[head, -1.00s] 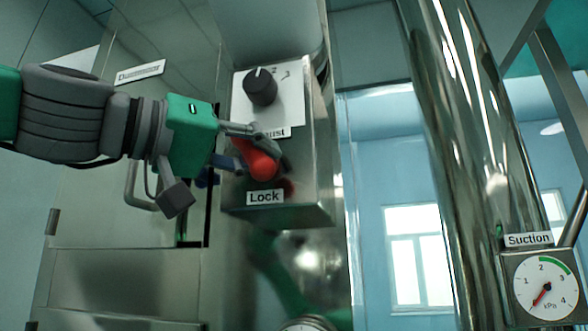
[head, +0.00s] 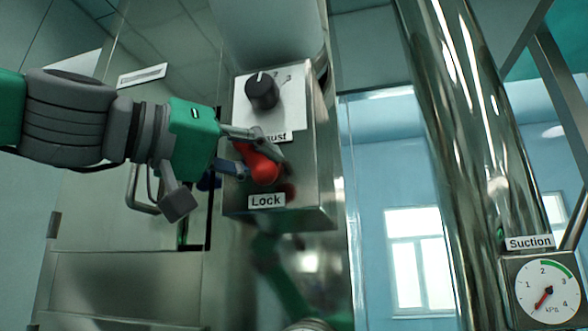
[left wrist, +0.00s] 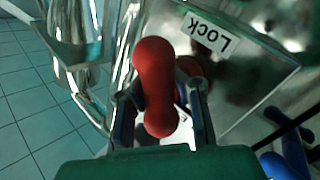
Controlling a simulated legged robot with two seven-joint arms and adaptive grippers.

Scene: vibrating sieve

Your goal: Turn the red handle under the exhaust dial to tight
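The red handle (head: 262,168) sits on the front of a metal box, below the black exhaust dial (head: 262,91) and above a "Lock" label (head: 266,201). It slants down to the right in the head view. My left gripper (head: 248,154) is at the handle, one finger above it and one below. In the left wrist view the red handle (left wrist: 155,85) lies between the two fingers of my left gripper (left wrist: 165,88). The fingers stand apart, with a gap on the right side; contact on the left side is unclear. The exhaust label is partly hidden. My right gripper is not in view.
The metal box (head: 312,170) projects from a steel cabinet. A bent grab bar (head: 136,190) is on the cabinet behind my left arm. A thick shiny pipe (head: 460,130) and a suction gauge (head: 547,292) stand to the right. Open room lies between box and pipe.

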